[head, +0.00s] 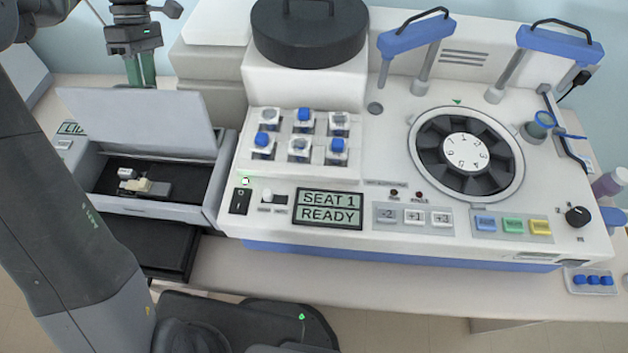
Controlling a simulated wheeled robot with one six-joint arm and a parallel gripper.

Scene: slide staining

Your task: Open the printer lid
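The slide printer (150,208) is a grey box at the left of the bench. Its pale lid (140,118) stands raised and tilted back, so the dark inside shows. A small dark piece with cream and white parts (145,187) lies inside. My gripper (141,72) points down behind the raised lid, with its green fingers partly visible above the lid's top edge. The fingertips are hidden behind the lid. I cannot tell whether the gripper touches the lid or how far apart its fingers are.
A large white stainer (385,255) stands close right of the printer, with a round carousel (465,153), blue-capped bottles (303,120) and a display (328,208) reading "SEAT 1 READY". A black round lid (308,30) sits behind. A dark tray (150,250) lies in front of the printer.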

